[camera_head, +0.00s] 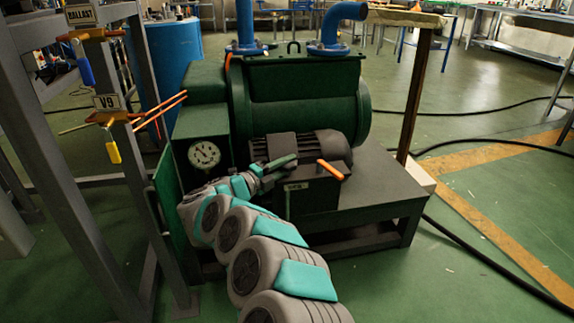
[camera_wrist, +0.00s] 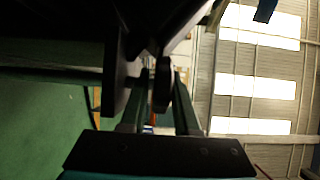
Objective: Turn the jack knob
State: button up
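In the head view my gripper (camera_head: 281,165) reaches up to the dark motor housing on the green vacuum pump. In the wrist view its two fingers (camera_wrist: 158,95) stand apart, with a dark, rounded disc-like part (camera_wrist: 162,85) between their far ends. I cannot tell whether the fingers touch this part, or whether it is the jack knob. No lab jack is recognisable in either view. An orange-handled lever (camera_head: 331,170) sits just right of my gripper in the head view, above a small, unreadable label.
The green pump (camera_head: 305,97) with blue pipes and a pressure gauge (camera_head: 204,153) fills the middle. A wooden post (camera_head: 414,95) stands right of the pump. Green floor at right is mostly open, crossed by black cables.

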aim_at(279, 169)
jog(key=o, duration=0.3)
jog(key=shift+v, duration=3.9)
jog(key=shift+r, duration=0.1)
